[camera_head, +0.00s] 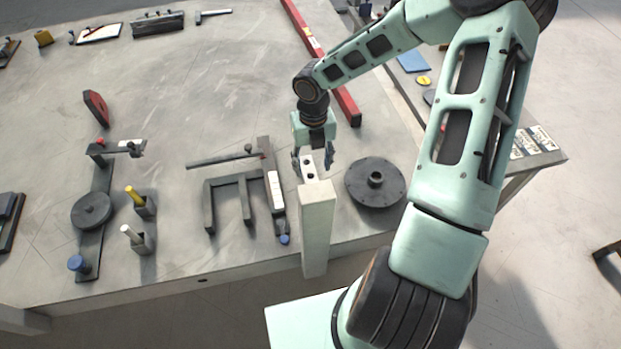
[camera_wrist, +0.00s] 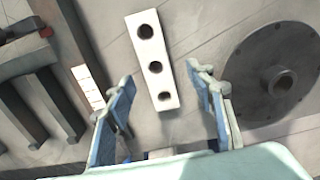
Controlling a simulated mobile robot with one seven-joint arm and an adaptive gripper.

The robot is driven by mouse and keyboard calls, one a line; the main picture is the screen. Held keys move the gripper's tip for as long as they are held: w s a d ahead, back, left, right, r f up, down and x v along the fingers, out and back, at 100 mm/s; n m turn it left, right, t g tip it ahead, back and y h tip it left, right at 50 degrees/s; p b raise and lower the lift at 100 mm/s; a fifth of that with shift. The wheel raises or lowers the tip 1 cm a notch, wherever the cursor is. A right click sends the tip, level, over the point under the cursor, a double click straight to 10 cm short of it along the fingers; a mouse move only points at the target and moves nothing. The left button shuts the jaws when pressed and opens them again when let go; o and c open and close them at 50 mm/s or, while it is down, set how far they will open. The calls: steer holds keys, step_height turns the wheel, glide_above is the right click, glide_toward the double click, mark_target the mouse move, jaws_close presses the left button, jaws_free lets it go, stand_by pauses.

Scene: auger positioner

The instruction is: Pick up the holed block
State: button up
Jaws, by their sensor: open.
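The holed block is a white bar with three dark round holes in a row; it shows whole in the wrist view (camera_wrist: 147,33). It lies on the grey table, slightly slanted in that view. In the head view the block (camera_head: 307,166) shows only in part, between my fingers and behind a pale post. My gripper (camera_head: 313,162) is open and points down over it. In the wrist view my gripper (camera_wrist: 160,76) has one blue finger on each side of the block, with clear gaps. Nothing is held. I cannot tell the exact height of the fingertips above the block.
A dark round disc with a hub (camera_head: 376,182) lies close on the right. The pale post (camera_head: 318,232) stands in front. The table's back middle is clear.

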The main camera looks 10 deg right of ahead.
mark_target(310, 175)
steer(key=f, duration=0.5)
steer(key=shift+w+a+f, duration=0.1)
steer(key=shift+a, duration=0.2)
jaws_close()
